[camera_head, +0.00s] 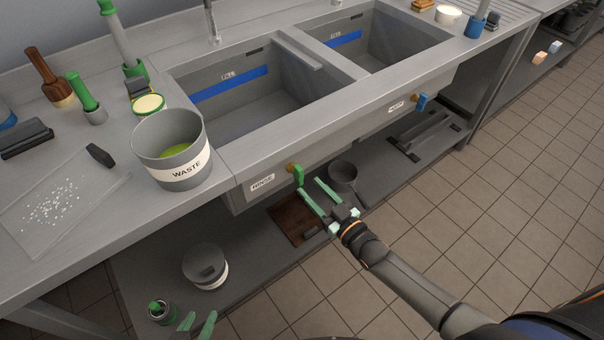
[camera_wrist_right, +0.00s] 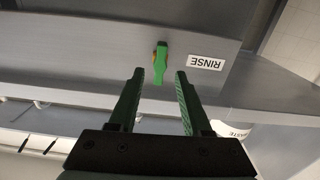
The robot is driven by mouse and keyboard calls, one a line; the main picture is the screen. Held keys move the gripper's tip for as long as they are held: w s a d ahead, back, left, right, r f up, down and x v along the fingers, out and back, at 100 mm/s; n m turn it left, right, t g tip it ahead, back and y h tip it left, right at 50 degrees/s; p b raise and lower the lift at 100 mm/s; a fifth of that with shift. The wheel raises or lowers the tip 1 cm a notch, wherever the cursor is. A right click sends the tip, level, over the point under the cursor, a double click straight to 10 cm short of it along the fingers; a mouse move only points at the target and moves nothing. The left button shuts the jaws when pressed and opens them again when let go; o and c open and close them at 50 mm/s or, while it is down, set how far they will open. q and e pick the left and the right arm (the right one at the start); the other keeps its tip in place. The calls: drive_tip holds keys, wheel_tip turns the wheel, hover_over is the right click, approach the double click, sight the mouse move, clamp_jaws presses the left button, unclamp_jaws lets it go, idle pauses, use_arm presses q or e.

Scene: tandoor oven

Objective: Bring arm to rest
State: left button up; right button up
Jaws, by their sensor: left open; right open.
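My right gripper (camera_head: 311,187) reaches in from the lower right and is open in front of the sink. Its fingers point at the green tap handle (camera_head: 298,173) beside the RINSE label (camera_head: 262,185) on the sink front. In the right wrist view the green handle (camera_wrist_right: 161,62) shows in line with the gap between the open fingertips (camera_wrist_right: 160,78); nothing is held. I cannot tell how far apart fingers and handle are. My left gripper (camera_head: 197,325) is open at the bottom edge, with only its green fingers showing and nothing between them.
The double sink (camera_head: 250,95) has a second, blue tap handle (camera_head: 421,102) to the right. A WASTE bin (camera_head: 172,165) stands on the counter. The lower shelf holds a grey bucket (camera_head: 205,268), a pot (camera_head: 342,176) and a brown board (camera_head: 287,226). Tiled floor (camera_head: 500,220) is clear at right.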

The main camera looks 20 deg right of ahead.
use_arm(q)
drive_tip(key=shift+r+p, duration=0.3)
drive_tip(key=shift+r, duration=0.3)
use_arm(e)
drive_tip(key=v, duration=0.2)
drive_tip(key=shift+s+d, duration=0.1)
drive_tip(key=shift+s, duration=0.2)
use_arm(q)
drive_tip(key=shift+s+a+y+p, duration=0.15)
drive_tip(key=shift+s+a+p, duration=0.15)
drive_tip(key=shift+a+p, duration=0.2)
drive_tip(key=shift+s+a+y+p, duration=0.15)
drive_tip(key=shift+s+a+p, duration=0.15)
drive_tip(key=shift+a, duration=0.2)
use_arm(e)
drive_tip(key=s+f+m+g+h, duration=0.1)
drive_tip(key=s+f+g+h, duration=0.1)
drive_tip(key=s, duration=0.7)
drive_tip(key=s+a+f+m+g+h, duration=0.1)
drive_tip(key=s+f+g, duration=0.2)
drive_tip(key=s, duration=0.7)
drive_tip(key=g, duration=0.2)
drive_tip(key=shift+g+h, duration=0.3)
drive_tip(key=shift+h, duration=0.1)
use_arm(q)
drive_tip(key=shift+a, duration=0.1)
use_arm(e)
drive_tip(key=shift+a+f, duration=0.15)
drive_tip(key=shift+a, duration=0.05)
